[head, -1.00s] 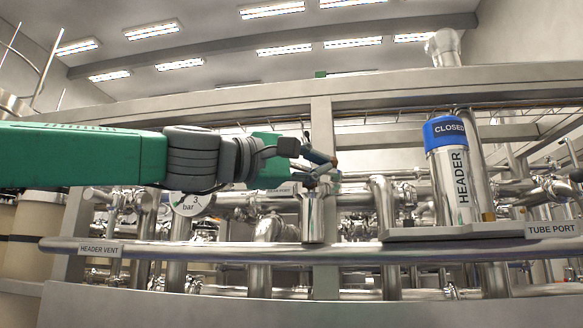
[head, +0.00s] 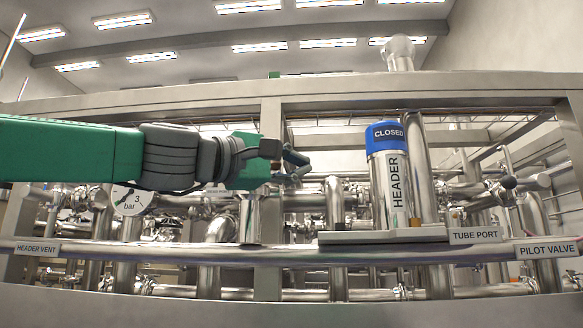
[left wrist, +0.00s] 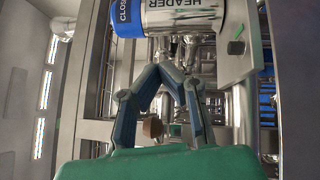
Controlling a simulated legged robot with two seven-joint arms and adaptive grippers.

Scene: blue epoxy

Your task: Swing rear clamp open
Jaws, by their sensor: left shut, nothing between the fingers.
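My left gripper (head: 295,167) reaches in from the left above the short upright port tube (head: 249,220), its fingers just right of that tube. Its fingertips meet in the left wrist view (left wrist: 170,70), shut and empty. A small port label (head: 218,190) sits partly behind the gripper, too small to read surely. I cannot make out the rear clamp; the gripper may hide it. A small brown rounded piece (left wrist: 153,127) shows between the finger bases in the left wrist view; I cannot tell what it is. My right gripper is not in view.
A header canister (head: 394,185) with a blue CLOSED cap stands on a ledge (head: 350,237) to the right. A horizontal rail (head: 330,254) runs along the front. Steel pipes crowd behind it. A pressure gauge (head: 130,199) is at left. An upright frame post (head: 271,119) stands behind the gripper.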

